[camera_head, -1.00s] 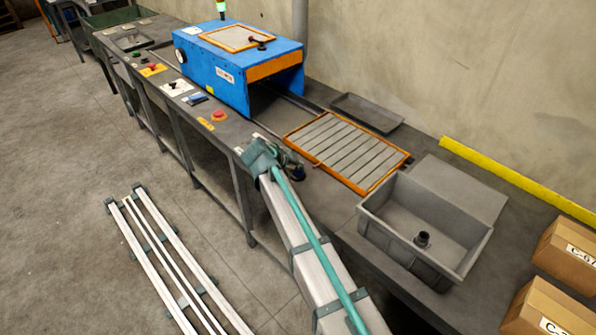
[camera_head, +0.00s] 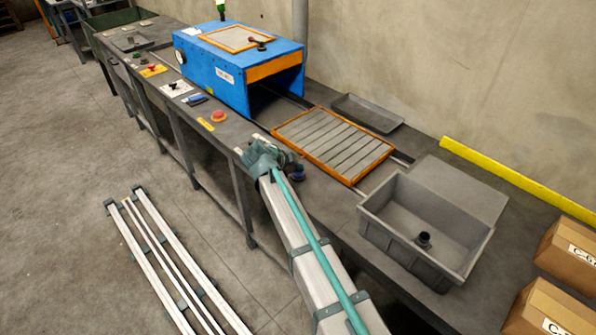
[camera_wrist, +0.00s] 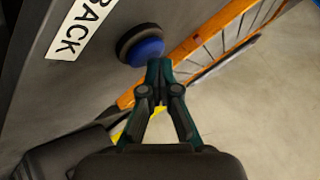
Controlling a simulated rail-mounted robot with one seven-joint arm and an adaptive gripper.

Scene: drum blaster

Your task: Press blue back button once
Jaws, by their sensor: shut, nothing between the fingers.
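The blue back button (camera_wrist: 148,48) is round, in a dark collar, beside a white label reading BACK (camera_wrist: 82,22) in the wrist view. In the head view it is a small dark blue spot (camera_head: 297,176) on the bench's front side, just below my gripper. My gripper (camera_wrist: 159,66) is shut and empty, its fingertips overlapping the button's lower edge in the wrist view. In the head view my gripper (camera_head: 298,164) is small and partly hidden by its own wrist. I cannot tell whether the tips touch the button.
An orange-framed slatted tray (camera_head: 335,142) lies just behind my gripper, in front of the blue blaster's (camera_head: 240,68) opening. A red button (camera_head: 218,116) is on the bench to the left. A grey bin (camera_head: 425,230) stands to the right, with cardboard boxes (camera_head: 566,252) beyond.

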